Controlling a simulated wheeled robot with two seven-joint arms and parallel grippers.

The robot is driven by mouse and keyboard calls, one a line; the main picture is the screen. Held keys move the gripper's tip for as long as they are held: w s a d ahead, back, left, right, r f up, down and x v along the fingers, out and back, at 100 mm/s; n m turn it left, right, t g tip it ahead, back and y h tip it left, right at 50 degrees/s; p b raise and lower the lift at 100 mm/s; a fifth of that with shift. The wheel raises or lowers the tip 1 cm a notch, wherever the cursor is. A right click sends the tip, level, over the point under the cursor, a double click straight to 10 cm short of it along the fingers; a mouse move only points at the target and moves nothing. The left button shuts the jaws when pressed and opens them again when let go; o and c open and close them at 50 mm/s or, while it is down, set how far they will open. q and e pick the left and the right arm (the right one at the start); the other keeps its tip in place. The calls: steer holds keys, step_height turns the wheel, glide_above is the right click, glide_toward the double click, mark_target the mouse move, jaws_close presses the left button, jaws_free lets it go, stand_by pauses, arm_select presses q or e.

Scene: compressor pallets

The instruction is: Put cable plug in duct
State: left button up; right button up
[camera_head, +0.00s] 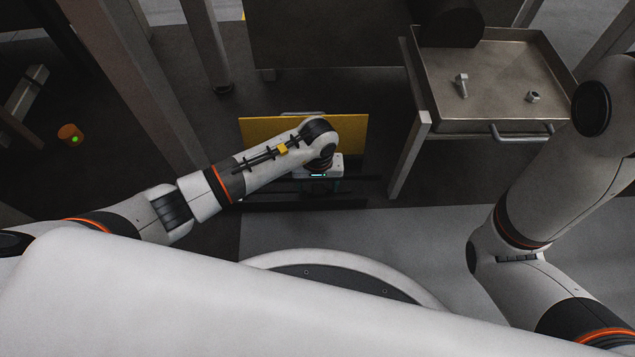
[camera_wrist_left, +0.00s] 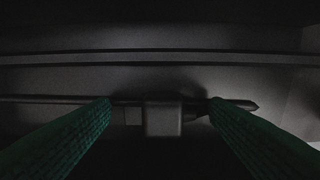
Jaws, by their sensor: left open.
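My left gripper (camera_head: 319,172) points down in front of a yellow panel in the head view; its fingertips are hidden there. In the left wrist view its two green fingers (camera_wrist_left: 161,104) are open and apart. A grey block (camera_wrist_left: 164,118), which looks like the cable plug, shows between the fingers with a gap on each side. A thin dark line, perhaps its cable (camera_wrist_left: 50,99), runs to the left, and a dark pointed end shows at the right finger. A long horizontal rail (camera_wrist_left: 160,58) crosses behind; I cannot tell whether it is the duct. My right gripper is out of view.
The yellow panel (camera_head: 262,131) stands upright behind my left gripper. A metal tray table (camera_head: 505,126) with a bolt (camera_head: 461,85) and a nut (camera_head: 533,97) stands at the upper right. An orange cylinder (camera_head: 70,134) with a green light is at the left. Metal posts stand around.

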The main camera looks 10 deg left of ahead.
mark_target(318, 187)
arm_select(q)
step_height(318, 187, up, 12)
steer(key=p, duration=0.8)
steer(key=shift+r, duration=0.2)
